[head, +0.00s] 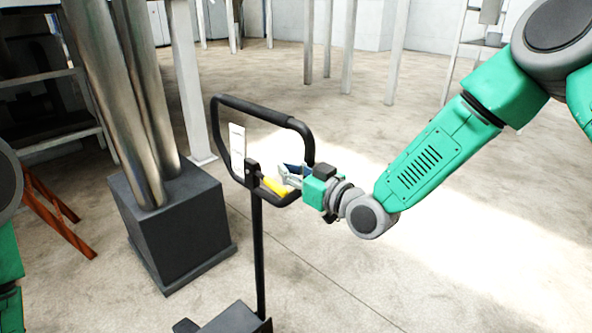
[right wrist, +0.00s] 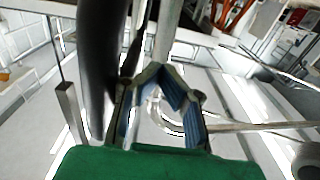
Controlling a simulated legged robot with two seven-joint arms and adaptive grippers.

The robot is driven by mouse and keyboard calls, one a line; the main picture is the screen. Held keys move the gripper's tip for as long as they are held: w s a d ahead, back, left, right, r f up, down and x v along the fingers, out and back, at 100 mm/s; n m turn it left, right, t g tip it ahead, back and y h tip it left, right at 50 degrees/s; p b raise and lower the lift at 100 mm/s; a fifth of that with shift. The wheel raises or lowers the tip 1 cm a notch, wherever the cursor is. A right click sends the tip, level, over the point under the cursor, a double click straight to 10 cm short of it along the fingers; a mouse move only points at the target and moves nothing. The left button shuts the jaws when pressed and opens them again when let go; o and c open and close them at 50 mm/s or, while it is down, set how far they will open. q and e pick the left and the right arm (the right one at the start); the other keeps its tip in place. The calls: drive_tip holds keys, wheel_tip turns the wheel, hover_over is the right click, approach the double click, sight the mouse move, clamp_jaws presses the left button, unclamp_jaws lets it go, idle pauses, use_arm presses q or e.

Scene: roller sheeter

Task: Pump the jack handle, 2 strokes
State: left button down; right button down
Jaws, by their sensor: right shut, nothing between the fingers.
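The jack handle (head: 258,111) is a black loop on a thin upright post, with a white label and a yellow lever (head: 275,187) inside the loop. The post rises from a dark base (head: 235,319) at the bottom of the head view. My right gripper (head: 284,174) is at the right side of the loop, its fingers by the yellow lever. It is shut with nothing between the fingers. In the right wrist view its blue-padded fingers (right wrist: 163,82) show beside a thick black bar (right wrist: 98,60), apparently the loop. Contact with the handle cannot be told. My left gripper is out of view.
A dark block (head: 180,225) carrying two thick metal columns (head: 135,90) stands left of the handle. Shelving (head: 50,80) and an orange frame (head: 50,205) are at the far left. The concrete floor (head: 450,240) to the right is clear.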

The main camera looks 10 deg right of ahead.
drive_tip(key=shift+w+d, duration=0.55)
drive_tip(key=shift+d, duration=0.35)
drive_tip(key=w+d, duration=0.1)
drive_tip(key=d, duration=0.1)
drive_tip(key=w+d+b, duration=0.1)
drive_tip(key=w+d, duration=0.1)
drive_tip(key=shift+d+f, duration=0.2)
drive_tip(key=shift+w+d, duration=0.1)
drive_tip(key=shift+d, duration=0.1)
drive_tip(key=shift+w+d+f+b, duration=0.1)
drive_tip(key=shift+w+d+b, duration=0.2)
drive_tip(key=shift+w+d, duration=0.4)
drive_tip(key=shift+w+d+f+b, duration=0.15)
drive_tip(key=shift+w+d+b, duration=0.15)
drive_tip(key=shift+d, duration=0.65)
drive_tip(key=shift+w+d+f+b, duration=0.1)
drive_tip(key=shift+w+d+b, duration=0.15)
drive_tip(key=shift+w+d, duration=0.45)
drive_tip(key=shift+s+d, duration=0.1)
drive_tip(key=shift+d, duration=0.05)
